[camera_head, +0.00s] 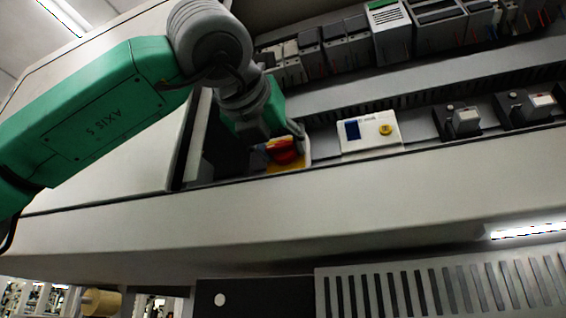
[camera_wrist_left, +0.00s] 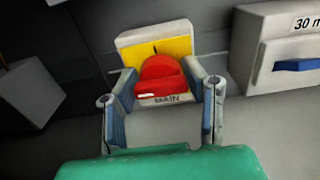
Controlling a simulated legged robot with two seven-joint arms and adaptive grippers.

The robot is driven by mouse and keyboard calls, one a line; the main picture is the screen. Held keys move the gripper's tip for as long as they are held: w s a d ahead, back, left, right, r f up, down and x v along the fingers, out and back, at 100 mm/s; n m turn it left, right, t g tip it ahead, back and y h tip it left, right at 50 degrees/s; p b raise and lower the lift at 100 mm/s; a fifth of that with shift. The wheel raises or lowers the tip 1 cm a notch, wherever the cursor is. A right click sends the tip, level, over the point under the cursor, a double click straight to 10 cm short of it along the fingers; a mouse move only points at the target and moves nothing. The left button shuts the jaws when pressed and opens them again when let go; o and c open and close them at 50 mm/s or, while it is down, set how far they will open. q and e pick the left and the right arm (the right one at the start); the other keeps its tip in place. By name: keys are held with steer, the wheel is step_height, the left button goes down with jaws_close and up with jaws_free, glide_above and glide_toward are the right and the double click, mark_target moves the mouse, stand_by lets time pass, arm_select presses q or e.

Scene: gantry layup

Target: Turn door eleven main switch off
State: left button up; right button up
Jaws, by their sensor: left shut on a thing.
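The main switch has a red knob (camera_head: 284,152) on a yellow and white plate (camera_head: 289,167) inside the cabinet. In the left wrist view the red knob (camera_wrist_left: 160,78) sits before the yellow plate (camera_wrist_left: 157,49), with the word MAIN below it. My left gripper (camera_head: 280,142) reaches down to the switch. In the left wrist view my left gripper (camera_wrist_left: 160,90) has one finger on each side of the red knob and is shut on it. The fingers and wrist hide part of the plate. My right gripper is in neither view.
Right of the switch is a white unit (camera_head: 370,131) with a blue part and a yellow button. Grey devices (camera_head: 464,118) stand farther right on the same row. Breaker modules (camera_head: 345,42) line the rail above. The pale cabinet ledge (camera_head: 350,190) runs below.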

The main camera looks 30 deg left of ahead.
arm_select(q)
steer(key=shift+f, duration=0.15)
steer(key=o, duration=1.2)
steer(key=shift+s, duration=0.15)
steer(key=v, duration=1.1)
steer(key=shift+s, duration=0.3)
steer(key=shift+f, duration=0.1)
